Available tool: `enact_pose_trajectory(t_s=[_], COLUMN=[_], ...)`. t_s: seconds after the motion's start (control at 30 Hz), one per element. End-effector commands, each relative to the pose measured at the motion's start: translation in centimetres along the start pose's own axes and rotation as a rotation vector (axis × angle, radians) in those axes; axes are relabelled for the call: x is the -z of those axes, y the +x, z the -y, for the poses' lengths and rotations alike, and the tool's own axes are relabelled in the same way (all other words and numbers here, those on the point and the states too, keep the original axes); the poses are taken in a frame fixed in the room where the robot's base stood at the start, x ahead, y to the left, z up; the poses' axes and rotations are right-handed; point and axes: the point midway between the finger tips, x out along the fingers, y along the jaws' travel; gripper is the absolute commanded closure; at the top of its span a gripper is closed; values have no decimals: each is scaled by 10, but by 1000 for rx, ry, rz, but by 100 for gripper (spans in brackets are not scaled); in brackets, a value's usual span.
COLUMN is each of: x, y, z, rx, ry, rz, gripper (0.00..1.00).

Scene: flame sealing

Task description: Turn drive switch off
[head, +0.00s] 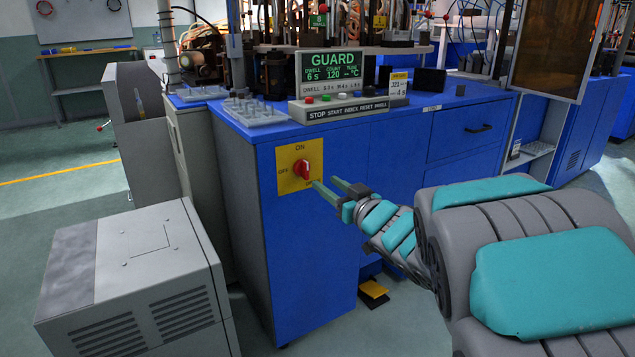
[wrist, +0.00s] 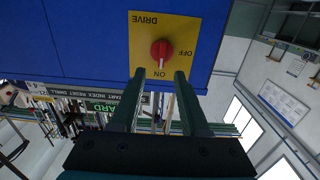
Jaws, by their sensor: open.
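The drive switch is a round red knob (head: 301,168) on a yellow plate (head: 284,182) on the blue cabinet's front. The plate reads ON at the top and OFF at the left in the head view. In the wrist view, which is upside down, the knob (wrist: 161,49) shows a white mark pointing towards ON. OFF is to the right there. My gripper (head: 323,182) is open and empty, in front of the plate at the knob's lower right. In the wrist view my gripper's fingers (wrist: 160,74) point at the plate, with the knob just beyond the gap between their tips.
The blue cabinet (head: 400,137) carries a GUARD display (head: 330,68) and a button strip (head: 345,108) on top. A grey box (head: 135,275) stands on the floor at the left. A yellow pedal (head: 373,291) lies low under the cabinet.

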Motion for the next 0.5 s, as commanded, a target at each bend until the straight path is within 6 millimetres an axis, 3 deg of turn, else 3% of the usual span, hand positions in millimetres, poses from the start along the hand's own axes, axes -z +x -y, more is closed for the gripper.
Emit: enact_pose_trajectory(t_s=[0.27, 0.5], x=[0, -1], y=[17, 52], z=[3, 4], rx=[13, 13], ry=[3, 2], rz=[-6, -6], gripper=[55, 55])
